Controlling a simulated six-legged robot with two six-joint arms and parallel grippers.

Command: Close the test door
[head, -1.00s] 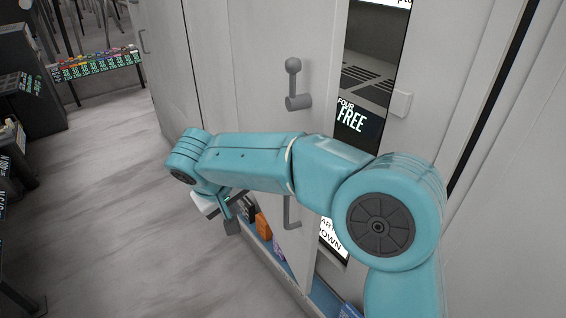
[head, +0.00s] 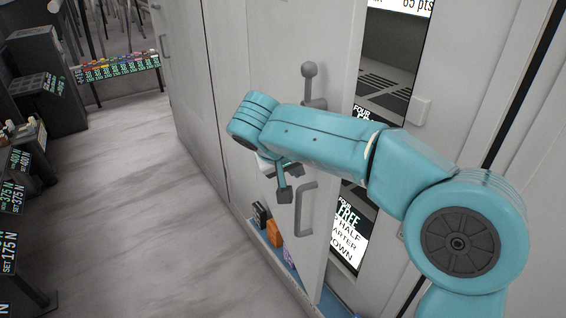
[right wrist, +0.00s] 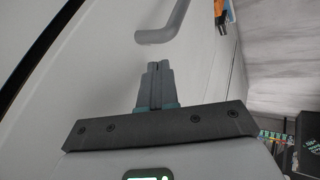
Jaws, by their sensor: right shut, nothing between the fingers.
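The pale grey door (head: 335,150) stands ajar in the head view, with a gap along its right edge. It carries a grey bar handle (head: 305,208) low down and a knobbed lever (head: 309,82) higher up. My right gripper (head: 284,194) is beside the bar handle, on its left in the picture, partly hidden by my forearm. In the right wrist view the right gripper (right wrist: 156,70) is shut and empty, its fingertips close below the curved end of the handle (right wrist: 165,28). I cannot tell whether they touch the door. My left gripper is out of view.
Behind the gap are a dark vented recess (head: 388,72) and a lettered sign (head: 348,225). Small boxes, one of them orange (head: 274,233), lie on a blue strip below. Dark labelled stands (head: 20,190) line the left. The pale floor (head: 135,190) between is clear.

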